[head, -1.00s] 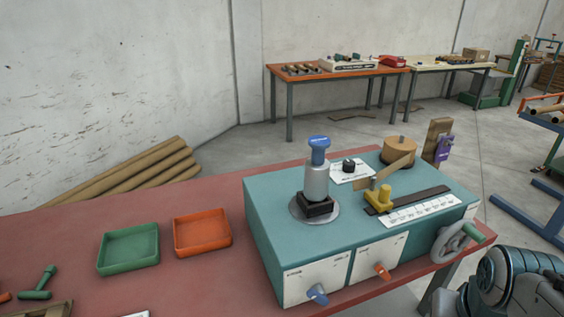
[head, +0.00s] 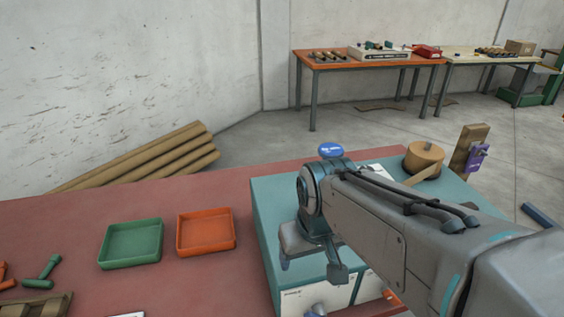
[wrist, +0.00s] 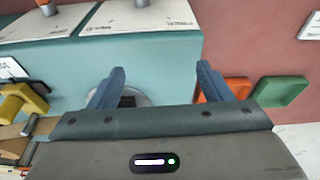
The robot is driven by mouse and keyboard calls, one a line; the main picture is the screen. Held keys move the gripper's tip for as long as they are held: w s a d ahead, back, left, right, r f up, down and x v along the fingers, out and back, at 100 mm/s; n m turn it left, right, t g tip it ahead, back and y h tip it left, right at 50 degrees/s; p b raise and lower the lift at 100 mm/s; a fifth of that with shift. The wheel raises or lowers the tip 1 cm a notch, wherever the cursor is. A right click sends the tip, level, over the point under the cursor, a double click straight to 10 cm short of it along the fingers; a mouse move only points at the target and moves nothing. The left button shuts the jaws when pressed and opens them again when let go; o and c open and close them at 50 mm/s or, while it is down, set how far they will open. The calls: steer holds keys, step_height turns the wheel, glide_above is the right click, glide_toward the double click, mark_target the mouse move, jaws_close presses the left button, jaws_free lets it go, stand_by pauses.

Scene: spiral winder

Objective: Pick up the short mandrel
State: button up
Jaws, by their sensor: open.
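A green dumbbell-shaped piece (head: 43,272) lies on the red bench at the far left, with an orange-red piece (head: 5,275) beside it at the picture edge. I cannot tell whether either is the short mandrel. A blue cap (head: 331,150) shows behind my arm, above the teal machine; the grey cylinder under it is hidden. My gripper (head: 311,266) is open and empty over the machine's front left. In the wrist view, my open fingers (wrist: 161,70) point at the teal machine; part of a round grey plate (wrist: 137,99) shows between them.
A green tray (head: 131,264) and an orange tray (head: 206,250) sit left of the machine (head: 262,212). A wooden rack (head: 38,304) is at the lower left. A yellow part (wrist: 17,99) shows in the wrist view. The bench behind the trays is clear.

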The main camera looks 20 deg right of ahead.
mark_target(331, 149)
steer(key=w+d+r+n+g+p, duration=0.1)
steer(key=w+d+r+n+p, duration=0.15)
steer(key=w+r, duration=0.4)
steer(key=w+d+r+n+g+p, duration=0.1)
steer(key=w+d+r+n+p, duration=0.2)
steer(key=r, duration=0.7)
steer(key=w+d+r+n+g+p, duration=0.1)
steer(key=w+d+r+n, duration=0.2)
steer(key=w+r+n, duration=0.35)
steer(key=shift+m, duration=0.9)
steer(key=f, duration=0.2)
steer(key=s+f, duration=0.1)
steer(key=f, duration=0.3)
steer(key=shift+s+d+f, duration=0.1)
steer(key=shift+s+f, duration=0.15)
steer(key=shift+s, duration=0.15)
steer(key=shift+d+f+p, duration=0.2)
steer(key=shift+f+p, duration=0.4)
steer(key=shift+f, duration=2.1)
steer(key=shift+w, duration=0.1)
jaws_close()
steer(key=shift+r, duration=0.1)
